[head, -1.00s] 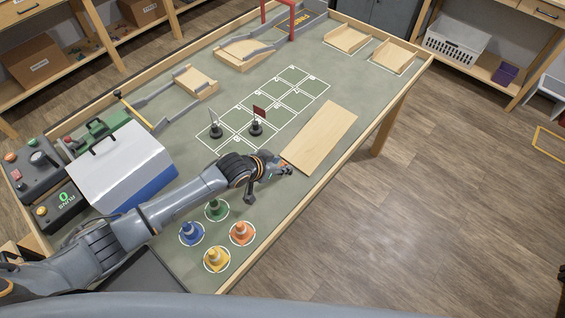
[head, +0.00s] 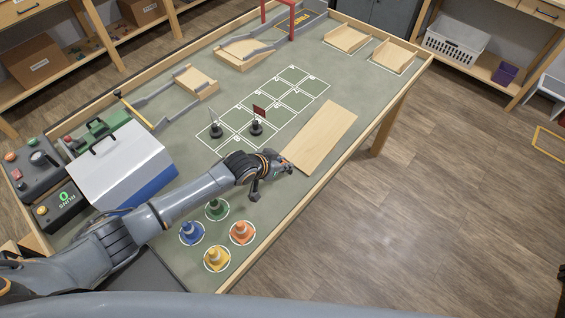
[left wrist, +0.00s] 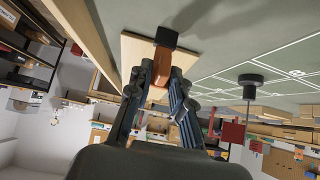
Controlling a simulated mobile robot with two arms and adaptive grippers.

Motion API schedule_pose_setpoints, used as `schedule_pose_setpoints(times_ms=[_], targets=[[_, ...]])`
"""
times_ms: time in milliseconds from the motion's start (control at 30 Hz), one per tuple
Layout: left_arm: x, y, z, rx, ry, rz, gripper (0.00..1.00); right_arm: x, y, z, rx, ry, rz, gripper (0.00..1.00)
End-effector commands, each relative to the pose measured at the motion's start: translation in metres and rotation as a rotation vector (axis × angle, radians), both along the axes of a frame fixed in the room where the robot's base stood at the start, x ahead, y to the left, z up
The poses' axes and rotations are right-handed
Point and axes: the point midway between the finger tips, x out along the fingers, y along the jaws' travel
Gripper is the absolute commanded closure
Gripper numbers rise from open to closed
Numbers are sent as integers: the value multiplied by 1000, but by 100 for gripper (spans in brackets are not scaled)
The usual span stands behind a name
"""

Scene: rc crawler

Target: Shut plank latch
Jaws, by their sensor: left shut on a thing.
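The plank (head: 320,138) is a flat, pale wooden board lying by the table's right edge; it also shows in the left wrist view (left wrist: 136,52). At its near end, a black block (left wrist: 166,37) and an orange-brown latch piece (left wrist: 159,88) show in the left wrist view. My left gripper (head: 287,168) is at the plank's near end. In the left wrist view its fingers (left wrist: 160,76) are shut on the orange-brown piece, just beside the black block. The latch is too small to make out in the head view. My right gripper is not in view.
Two small flags on dark bases (head: 216,130) (head: 256,128) stand on the white grid left of the plank. Several coloured cones (head: 241,232) stand on the near table. A white and blue box (head: 120,165) is at the left. Wooden rims (head: 290,225) edge the table.

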Motion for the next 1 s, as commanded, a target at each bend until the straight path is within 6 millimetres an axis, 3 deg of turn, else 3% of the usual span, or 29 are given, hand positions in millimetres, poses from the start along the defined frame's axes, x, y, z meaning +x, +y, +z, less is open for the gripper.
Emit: schedule_pose_setpoints(times_ms=[467,1000], targets=[[13,-11,8,156,217,0,100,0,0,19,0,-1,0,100],[27,-20,4,338,467,-1,100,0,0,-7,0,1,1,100]])
